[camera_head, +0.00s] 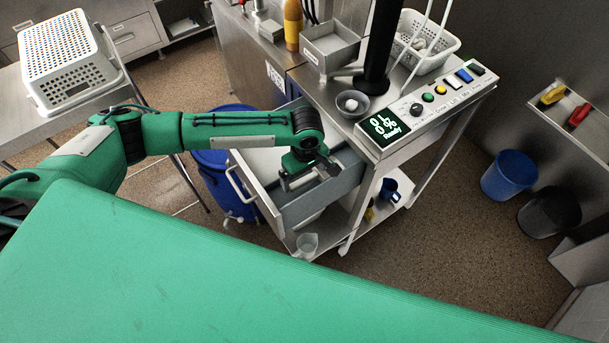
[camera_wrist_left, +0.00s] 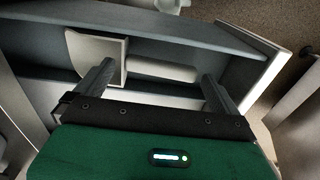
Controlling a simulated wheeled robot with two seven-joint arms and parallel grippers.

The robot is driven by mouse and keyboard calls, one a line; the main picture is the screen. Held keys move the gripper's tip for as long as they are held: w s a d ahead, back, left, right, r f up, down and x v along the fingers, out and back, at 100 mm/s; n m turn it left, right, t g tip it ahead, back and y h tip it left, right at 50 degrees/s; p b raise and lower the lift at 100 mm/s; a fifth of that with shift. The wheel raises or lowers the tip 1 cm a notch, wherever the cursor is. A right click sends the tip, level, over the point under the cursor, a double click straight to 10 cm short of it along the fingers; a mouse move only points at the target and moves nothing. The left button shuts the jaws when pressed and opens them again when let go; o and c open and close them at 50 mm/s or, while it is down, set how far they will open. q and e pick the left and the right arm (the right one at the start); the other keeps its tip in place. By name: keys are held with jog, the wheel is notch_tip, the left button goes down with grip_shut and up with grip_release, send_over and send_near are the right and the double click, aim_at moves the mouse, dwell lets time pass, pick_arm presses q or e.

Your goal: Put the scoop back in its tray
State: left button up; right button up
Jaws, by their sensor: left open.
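My left gripper (camera_head: 305,175) reaches down into an open drawer (camera_head: 322,210) under the steel counter. In the left wrist view the open gripper (camera_wrist_left: 158,72) has its fingers spread over the drawer. A pale scoop-like piece (camera_wrist_left: 98,52) lies in the drawer, with a flat pan at left and a rounded handle (camera_wrist_left: 165,68) running right, between the fingertips. No finger is seen closed on it. In the head view my gripper and the drawer wall hide the scoop. An open grey metal tray (camera_head: 330,61) with a label stands on the counter; I cannot tell if it is the scoop's.
The counter also holds a small bowl (camera_head: 352,105), a black post (camera_head: 378,50), a control panel (camera_head: 430,112), an orange bottle (camera_head: 292,25) and a white perforated basket (camera_head: 437,60). Another basket (camera_head: 68,60) is at left. Blue bins (camera_head: 509,176) stand on the floor.

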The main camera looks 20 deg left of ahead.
pick_arm(q)
notch_tip(320, 180, up, 11)
jog(key=b, duration=0.2)
jog(key=shift+d, duration=0.1)
dwell(0.5)
